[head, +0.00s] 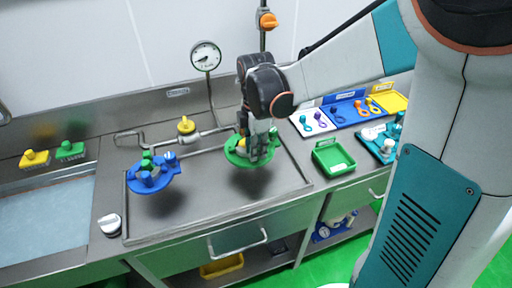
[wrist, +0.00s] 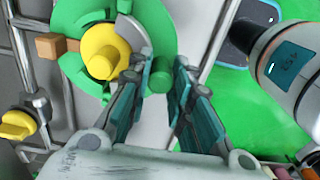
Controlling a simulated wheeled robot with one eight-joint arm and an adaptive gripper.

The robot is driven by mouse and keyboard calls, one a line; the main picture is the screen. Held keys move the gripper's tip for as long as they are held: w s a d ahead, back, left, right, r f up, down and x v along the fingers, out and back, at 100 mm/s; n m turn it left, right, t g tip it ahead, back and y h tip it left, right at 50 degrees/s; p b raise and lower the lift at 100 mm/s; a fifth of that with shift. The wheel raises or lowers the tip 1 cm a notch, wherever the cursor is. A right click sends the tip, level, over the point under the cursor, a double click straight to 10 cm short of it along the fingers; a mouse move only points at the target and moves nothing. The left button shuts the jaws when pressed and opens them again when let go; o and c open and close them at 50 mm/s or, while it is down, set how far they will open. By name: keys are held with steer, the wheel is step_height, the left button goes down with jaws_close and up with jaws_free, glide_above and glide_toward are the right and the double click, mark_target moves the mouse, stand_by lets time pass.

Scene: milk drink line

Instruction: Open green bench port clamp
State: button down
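The green bench port (head: 238,157) is a round green flange on the steel bench, partly hidden by my gripper in the head view. In the wrist view, the green flange (wrist: 80,20) has a yellow centre knob (wrist: 103,52), a grey metal piece beside it and an orange-brown block (wrist: 50,46) at its left. A short green peg (wrist: 160,82) stands at its lower right edge. My gripper (wrist: 164,72) is open, with its teal fingers on either side of this peg. I cannot tell whether either finger touches it. In the head view, my gripper (head: 256,155) points down over the port.
A blue port (head: 150,178) stands to the left on the bench. A yellow valve (head: 186,126) and a pressure gauge (head: 206,57) are behind. A green tray (head: 333,157) and a blue board with coloured parts (head: 347,110) lie to the right. A sink (head: 45,220) is at far left.

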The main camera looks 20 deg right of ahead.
steer(key=shift+a, duration=0.1)
steer(key=a+m+p, duration=0.2)
steer(key=a+m, duration=0.9)
steer(key=m, duration=0.5)
steer(key=shift+s, duration=0.45)
steer(key=shift+a+m, duration=0.1)
steer(key=shift+m, duration=0.2)
steer(key=c, duration=1.4)
jaws_free()
steer(key=shift+r, duration=0.15)
step_height(320, 180, up, 12)
steer(key=shift+s+f, duration=0.1)
